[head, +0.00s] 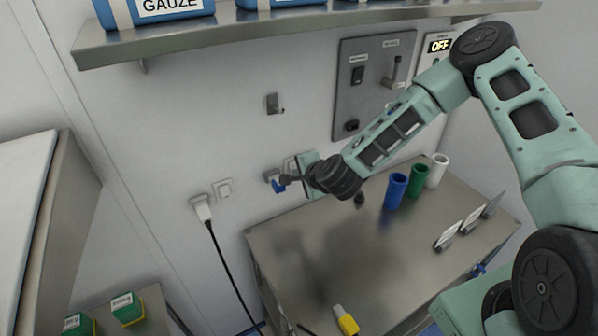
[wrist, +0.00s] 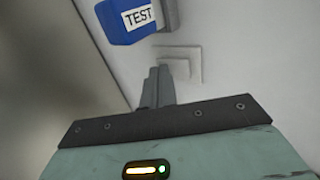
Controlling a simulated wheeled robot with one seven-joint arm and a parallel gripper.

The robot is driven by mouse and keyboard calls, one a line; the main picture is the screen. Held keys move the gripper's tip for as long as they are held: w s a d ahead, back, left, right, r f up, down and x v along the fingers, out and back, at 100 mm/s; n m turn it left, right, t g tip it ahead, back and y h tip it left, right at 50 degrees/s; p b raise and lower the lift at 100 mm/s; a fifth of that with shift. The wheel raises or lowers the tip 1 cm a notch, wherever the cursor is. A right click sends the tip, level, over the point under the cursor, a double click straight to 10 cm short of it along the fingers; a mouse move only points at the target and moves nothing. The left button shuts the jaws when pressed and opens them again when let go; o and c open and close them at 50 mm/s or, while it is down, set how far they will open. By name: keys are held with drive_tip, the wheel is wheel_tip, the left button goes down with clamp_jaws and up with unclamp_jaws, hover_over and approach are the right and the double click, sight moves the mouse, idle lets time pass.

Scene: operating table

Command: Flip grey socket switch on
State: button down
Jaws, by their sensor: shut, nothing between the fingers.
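A pale light-grey switch plate (wrist: 194,58) shows in the wrist view, just beyond my fingertips and partly hidden by them. In the head view a plate (head: 291,165) is on the wall beside a blue plug (head: 277,186), half covered by my gripper. The blue plug (wrist: 125,20) carries a TEST label in the wrist view. My gripper (head: 287,180) is shut and empty, its fingertips (wrist: 158,82) close to the plate. I cannot tell whether they touch it. The switch's rocker position is not clear.
Left on the wall are a plugged socket (head: 201,207) and another switch (head: 224,189). A grey panel (head: 372,85) and an OFF display (head: 439,45) are to the right. Blue (head: 396,190), green (head: 416,180) and white (head: 437,170) cups stand on the metal table (head: 300,255).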

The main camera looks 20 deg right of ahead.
drive_tip(key=shift+w+f+b, duration=0.15)
drive_tip(key=shift+b, duration=0.15)
drive_tip(key=shift+r, duration=0.25)
drive_tip(key=shift+r+p, duration=0.7)
